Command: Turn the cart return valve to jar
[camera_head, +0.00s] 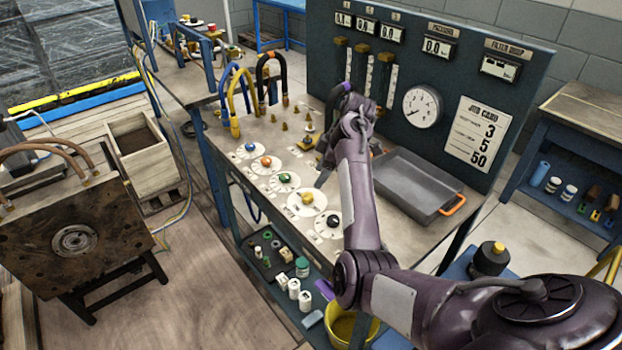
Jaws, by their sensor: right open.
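A row of round white dials with coloured knobs runs along the front of the bench top (385,245). The knobs are blue (250,147), orange (267,162), green (285,179), yellow (307,197) and black (333,221). The dial markings are too small to read, so I cannot tell which one is the cart return valve. My right gripper (324,168) is open above the bench, behind the yellow and green dials and apart from them. My right forearm passes beside the black dial. My left gripper is out of view.
A grey tray (408,188) with an orange handle lies right of my arm. Curved hoses (270,75) stand at the back left. An upright panel with a gauge (422,106) and job card (478,138) closes the rear. A dark jar (490,260) stands at right.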

